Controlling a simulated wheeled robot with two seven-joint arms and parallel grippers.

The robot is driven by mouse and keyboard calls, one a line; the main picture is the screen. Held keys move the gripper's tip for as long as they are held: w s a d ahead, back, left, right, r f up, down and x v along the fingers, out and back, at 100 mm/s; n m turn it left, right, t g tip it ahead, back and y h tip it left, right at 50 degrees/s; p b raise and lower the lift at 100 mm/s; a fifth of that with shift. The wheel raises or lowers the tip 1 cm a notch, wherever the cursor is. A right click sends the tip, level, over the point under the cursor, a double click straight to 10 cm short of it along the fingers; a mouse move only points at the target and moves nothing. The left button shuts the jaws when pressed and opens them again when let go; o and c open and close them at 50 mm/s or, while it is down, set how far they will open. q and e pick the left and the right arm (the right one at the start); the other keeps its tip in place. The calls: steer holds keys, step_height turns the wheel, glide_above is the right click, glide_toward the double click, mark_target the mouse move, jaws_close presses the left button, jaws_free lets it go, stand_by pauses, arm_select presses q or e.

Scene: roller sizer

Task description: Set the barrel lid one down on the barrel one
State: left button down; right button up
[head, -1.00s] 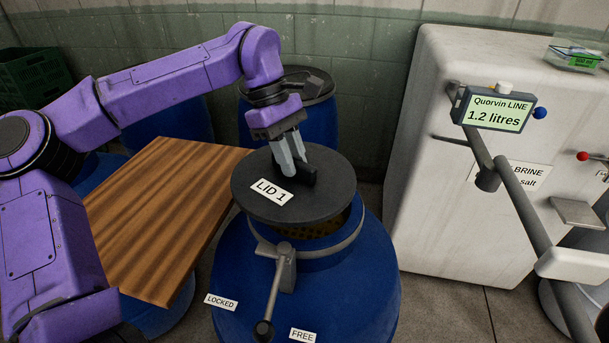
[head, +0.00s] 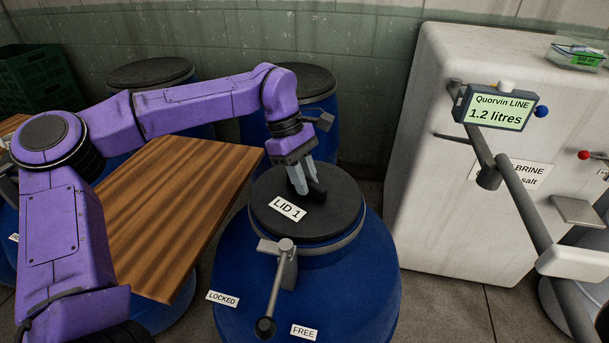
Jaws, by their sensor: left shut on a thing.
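The barrel lid one (head: 330,212) is a black disc with a white "LID 1" label. It lies level over the mouth of the blue barrel one (head: 340,283), with no gap showing between them from here. My left gripper (head: 305,191) is shut on the dark handle (head: 317,190) on top of the lid, with its fingers pointing down. A grey clamp ring (head: 335,246) with a lever (head: 274,295) sits around the barrel's neck. The lever hangs between the "LOCKED" label (head: 223,298) and the "FREE" label (head: 304,332).
A wooden board (head: 185,205) lies to the left, under my left arm. Other lidded blue barrels (head: 305,120) stand behind by the tiled wall. A white machine (head: 430,140) with a display (head: 498,111) and a grey pipe arm (head: 520,200) stands at the right.

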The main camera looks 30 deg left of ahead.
arm_select(q)
steer(key=shift+f, duration=0.2)
steer(key=c, duration=1)
jaws_free()
steer(key=shift+o, duration=0.2)
steer(key=s+p+v, duration=0.1)
steer(key=v, duration=1.2)
steer(key=shift+w+d+r, duration=0.2)
steer(key=shift+w+d, duration=0.05)
steer(key=shift+w, duration=0.2)
